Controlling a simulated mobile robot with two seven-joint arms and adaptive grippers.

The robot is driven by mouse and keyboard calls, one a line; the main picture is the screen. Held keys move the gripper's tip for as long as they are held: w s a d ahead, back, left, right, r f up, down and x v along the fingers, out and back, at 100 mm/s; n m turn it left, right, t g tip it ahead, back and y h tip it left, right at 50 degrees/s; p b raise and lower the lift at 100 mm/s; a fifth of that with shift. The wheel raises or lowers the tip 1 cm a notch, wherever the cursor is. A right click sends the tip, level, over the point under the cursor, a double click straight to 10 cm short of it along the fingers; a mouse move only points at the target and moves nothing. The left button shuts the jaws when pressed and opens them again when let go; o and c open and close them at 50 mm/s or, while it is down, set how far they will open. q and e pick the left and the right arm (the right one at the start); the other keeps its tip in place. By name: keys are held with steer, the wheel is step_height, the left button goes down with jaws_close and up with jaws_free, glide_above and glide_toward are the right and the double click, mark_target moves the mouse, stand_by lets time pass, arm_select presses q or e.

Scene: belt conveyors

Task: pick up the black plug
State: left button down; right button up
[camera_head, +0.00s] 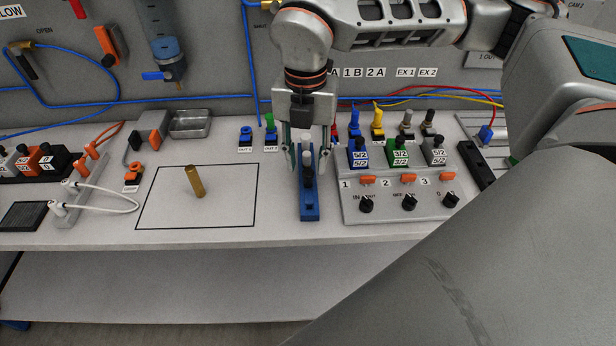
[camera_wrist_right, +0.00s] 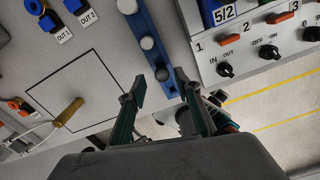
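A narrow blue rail (camera_head: 309,213) stands on the bench with a row of round-topped plugs. In the right wrist view the rail (camera_wrist_right: 150,25) carries a white, a light grey and a darker grey top (camera_wrist_right: 162,74). I cannot tell whether that darker one is the black plug. A dark-topped plug (camera_head: 429,117) also stands behind the valve block. My right gripper (camera_head: 308,168) points down over the rail, open, its fingers on either side of it. In the wrist view the gripper (camera_wrist_right: 159,82) has the darker top between its fingertips, with gaps visible. My left gripper is not in view.
A valve block (camera_head: 385,210) with orange switches and black knobs stands close on the right. Blue and green fittings (camera_head: 270,127) stand behind left. A metal tray (camera_head: 190,124) is farther left.

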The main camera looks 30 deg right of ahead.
mark_target(308, 172)
steer(key=shift+s+d+f, duration=0.1)
steer(key=shift+s+f, duration=0.05)
steer(key=shift+f, duration=2.1)
jaws_close()
steer(key=shift+r, duration=0.15)
